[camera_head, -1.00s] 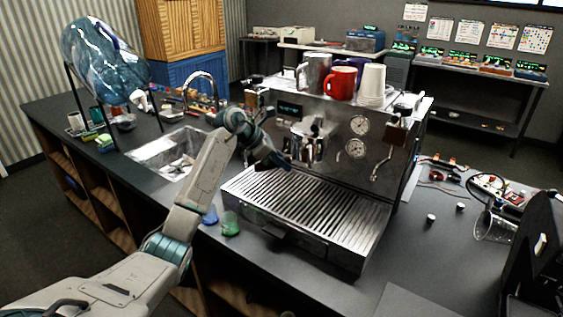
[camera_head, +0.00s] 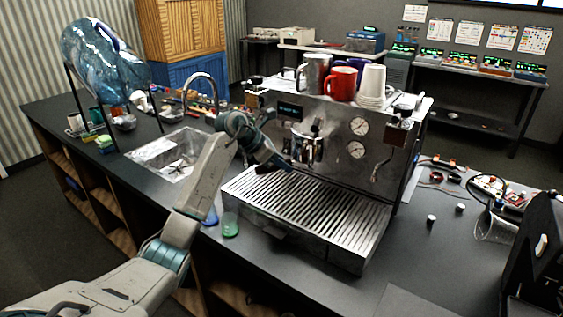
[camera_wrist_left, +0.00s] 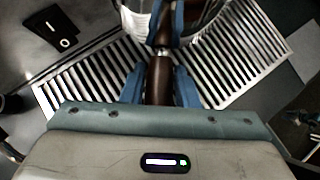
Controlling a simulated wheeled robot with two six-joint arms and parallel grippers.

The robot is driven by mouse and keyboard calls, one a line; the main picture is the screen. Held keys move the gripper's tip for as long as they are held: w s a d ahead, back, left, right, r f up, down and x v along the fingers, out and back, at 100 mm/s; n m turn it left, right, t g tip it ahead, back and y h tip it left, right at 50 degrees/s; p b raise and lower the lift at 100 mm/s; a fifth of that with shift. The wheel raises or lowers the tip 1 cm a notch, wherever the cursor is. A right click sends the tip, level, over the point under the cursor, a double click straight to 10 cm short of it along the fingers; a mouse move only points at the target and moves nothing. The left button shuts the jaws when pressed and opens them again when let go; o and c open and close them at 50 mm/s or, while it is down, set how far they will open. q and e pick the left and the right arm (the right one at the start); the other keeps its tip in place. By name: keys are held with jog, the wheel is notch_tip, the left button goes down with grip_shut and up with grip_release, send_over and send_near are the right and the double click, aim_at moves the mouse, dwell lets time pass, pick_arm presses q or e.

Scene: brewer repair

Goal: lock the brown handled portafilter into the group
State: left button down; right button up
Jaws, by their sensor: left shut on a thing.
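The espresso machine (camera_head: 335,140) stands on the counter with its group (camera_head: 308,142) at the front, above the slatted drip tray (camera_head: 300,205). My left gripper (camera_head: 285,165) is at the machine's front, just left of and below the group. In the left wrist view my left gripper (camera_wrist_left: 158,80) has its blue fingers shut on the brown handle (camera_wrist_left: 158,78) of the portafilter. The handle runs away from me towards a shiny metal part at the top of that view. Whether the portafilter sits in the group is not clear. My right gripper is not in view.
A steel jug, a red mug (camera_head: 342,82) and stacked white cups (camera_head: 371,85) stand on the machine. A green cup (camera_head: 230,224) is left of the drip tray. The sink (camera_head: 172,155) lies further left. A black appliance (camera_head: 540,255) stands at the right.

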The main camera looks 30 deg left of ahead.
pick_arm(q)
jog(key=shift+s+d+r+n+t+y+p, duration=0.1)
jog(key=shift+s+d+n+t+y+p, duration=0.3)
jog(key=shift+d+n+y, duration=0.7)
jog(key=shift+s+d+f+n+t+y+p, duration=0.1)
jog(key=shift+s+d+n+t+y+p, duration=0.45)
jog(key=shift+n, duration=0.95)
jog(key=shift+s+d+r+n+t+y+p, duration=0.15)
jog(key=shift+d+n+t+y, duration=0.1)
jog(key=shift+d+n+y, duration=0.85)
jog(key=shift+a, duration=0.15)
jog(key=c, duration=1)
grip_release()
jog(key=shift+s, duration=0.1)
jog(key=shift+c, duration=0.2)
